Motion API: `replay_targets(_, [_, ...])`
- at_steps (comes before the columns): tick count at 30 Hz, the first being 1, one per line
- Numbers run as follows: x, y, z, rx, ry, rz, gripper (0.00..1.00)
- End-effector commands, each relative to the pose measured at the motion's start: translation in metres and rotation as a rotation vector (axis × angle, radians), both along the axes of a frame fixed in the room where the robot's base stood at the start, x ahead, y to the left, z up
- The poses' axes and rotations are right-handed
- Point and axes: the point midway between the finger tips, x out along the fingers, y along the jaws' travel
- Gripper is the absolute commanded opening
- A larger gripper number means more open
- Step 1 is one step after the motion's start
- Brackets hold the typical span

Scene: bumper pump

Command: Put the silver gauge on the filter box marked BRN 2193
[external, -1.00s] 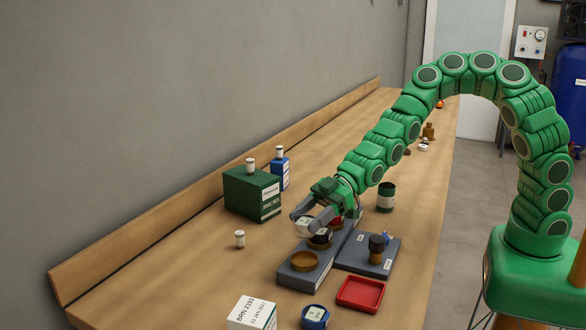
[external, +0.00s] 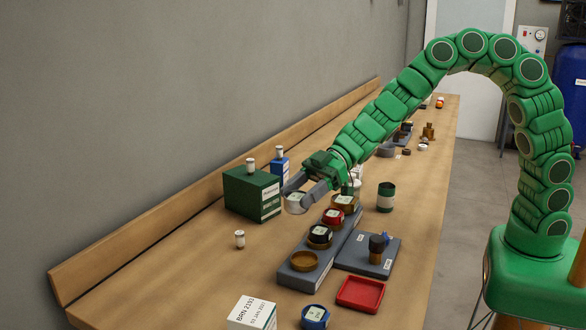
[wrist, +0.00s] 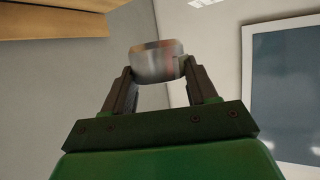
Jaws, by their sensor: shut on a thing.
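My gripper (external: 306,198) is shut on the silver gauge (external: 295,202), a short round piece with a pale label, and holds it above the bench. The gauge also shows between the jaws in the wrist view (wrist: 156,62). The filter box marked BRN 2193 (external: 252,315) is a white box at the front edge of the picture, its print on the top. My gripper and the gauge are well behind it and apart from it, close to the green box. The top of the white box looks bare.
A green box (external: 250,195) with a small white-capped piece on top stands by the wall. A grey rack (external: 300,280) holds red, black and brown gauges. A blue gauge (external: 315,317) and a red tray (external: 361,294) lie right of the white box. Bench left of the rack is mostly clear.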

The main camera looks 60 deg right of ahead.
Motion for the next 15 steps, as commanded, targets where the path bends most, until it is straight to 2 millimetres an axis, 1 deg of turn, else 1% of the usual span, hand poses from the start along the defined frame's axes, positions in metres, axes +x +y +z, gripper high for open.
replay_targets(8, [-0.007, 0.022, 0.026, -0.004, -0.002, 0.046, 0.22])
replay_targets(15, [-0.022, 0.048, 0.045, -0.004, -0.002, 0.107, 0.22])
